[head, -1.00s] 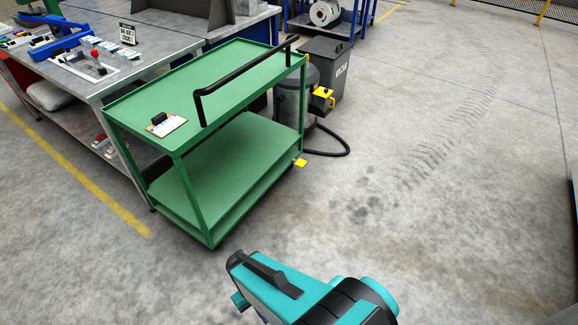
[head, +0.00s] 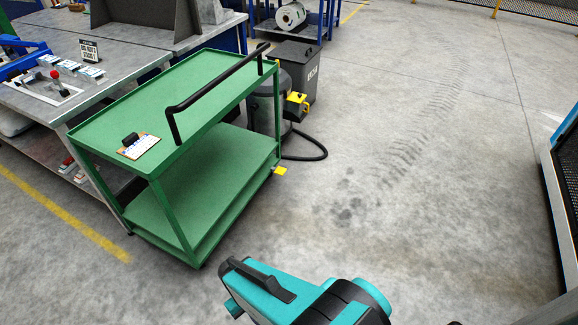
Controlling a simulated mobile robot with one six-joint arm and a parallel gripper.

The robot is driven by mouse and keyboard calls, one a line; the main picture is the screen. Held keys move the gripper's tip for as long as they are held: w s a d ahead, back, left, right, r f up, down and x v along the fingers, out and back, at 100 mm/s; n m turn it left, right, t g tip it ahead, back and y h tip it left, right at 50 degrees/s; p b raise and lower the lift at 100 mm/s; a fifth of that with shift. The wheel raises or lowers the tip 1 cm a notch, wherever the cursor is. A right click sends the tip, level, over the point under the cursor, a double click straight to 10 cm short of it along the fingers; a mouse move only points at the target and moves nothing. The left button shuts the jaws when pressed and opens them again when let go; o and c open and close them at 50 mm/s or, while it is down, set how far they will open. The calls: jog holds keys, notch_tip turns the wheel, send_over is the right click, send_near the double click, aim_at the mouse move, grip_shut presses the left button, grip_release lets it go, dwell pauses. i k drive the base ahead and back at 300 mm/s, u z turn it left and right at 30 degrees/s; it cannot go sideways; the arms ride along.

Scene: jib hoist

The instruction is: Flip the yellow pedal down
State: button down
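The small yellow pedal (head: 280,170) sticks out low at the right rear corner of the green cart (head: 205,110), close to the floor by the caster. It is small in the picture, and I cannot tell its tilt. My gripper (head: 258,283) shows at the bottom middle as dark grey parts on my teal arm. It is well in front of the cart and apart from the pedal. Its fingertips are not clear enough to tell whether it is open or shut.
A clipboard (head: 138,146) lies on the cart top, beside the black handle (head: 215,90). A grey bin (head: 297,72) and a vacuum with a black hose (head: 310,145) stand behind. A workbench (head: 60,85) is at left, a blue-framed mesh panel (head: 566,165) at right. The floor right of the cart is clear.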

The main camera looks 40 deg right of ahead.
aim_at(280, 171)
jog(key=z, duration=0.2)
jog(key=i, duration=0.9)
jog(key=u, duration=0.3)
